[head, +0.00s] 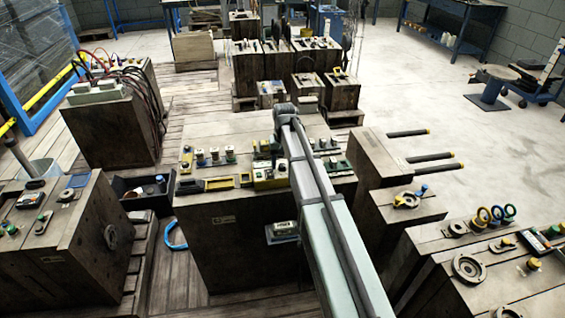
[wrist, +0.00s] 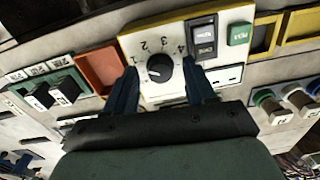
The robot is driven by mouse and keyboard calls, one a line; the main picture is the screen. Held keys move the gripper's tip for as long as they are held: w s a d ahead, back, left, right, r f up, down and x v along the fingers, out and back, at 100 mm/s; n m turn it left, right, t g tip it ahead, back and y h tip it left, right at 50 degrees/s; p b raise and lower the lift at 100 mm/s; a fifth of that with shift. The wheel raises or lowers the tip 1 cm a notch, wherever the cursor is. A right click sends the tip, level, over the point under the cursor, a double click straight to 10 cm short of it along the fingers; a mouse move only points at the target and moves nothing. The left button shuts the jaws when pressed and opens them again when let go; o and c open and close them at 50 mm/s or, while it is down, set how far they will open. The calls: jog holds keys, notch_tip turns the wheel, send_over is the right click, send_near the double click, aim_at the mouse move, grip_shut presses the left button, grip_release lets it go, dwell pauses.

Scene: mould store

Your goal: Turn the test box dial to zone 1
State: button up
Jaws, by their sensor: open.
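The test box (wrist: 215,75) is a cream panel with a yellow edge, in the wrist view. Its black round dial (wrist: 160,68) has a white pointer mark, with the numerals 1 to 4 around its far side. The mark seems to point left, near or just below the 1; the exact setting is hard to read. My gripper (wrist: 159,67) is open, its two blue fingers on either side of the dial, apart from it. In the head view the test box (head: 265,180) stands on the middle block; my arm hides part of it and my gripper.
On the test box are a black rocker switch (wrist: 204,38) and a green button (wrist: 239,34). An orange-red block (wrist: 100,70) lies to the left, and yellow frames (wrist: 300,25) to the right. Coloured knobs (wrist: 268,103) stand at the lower right.

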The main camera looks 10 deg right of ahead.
aim_at(284, 165)
notch_tip(284, 165, up, 14)
jog(key=shift+d, duration=0.15)
dwell(0.5)
jog(key=shift+d+f, duration=0.1)
jog(key=shift+f, duration=0.05)
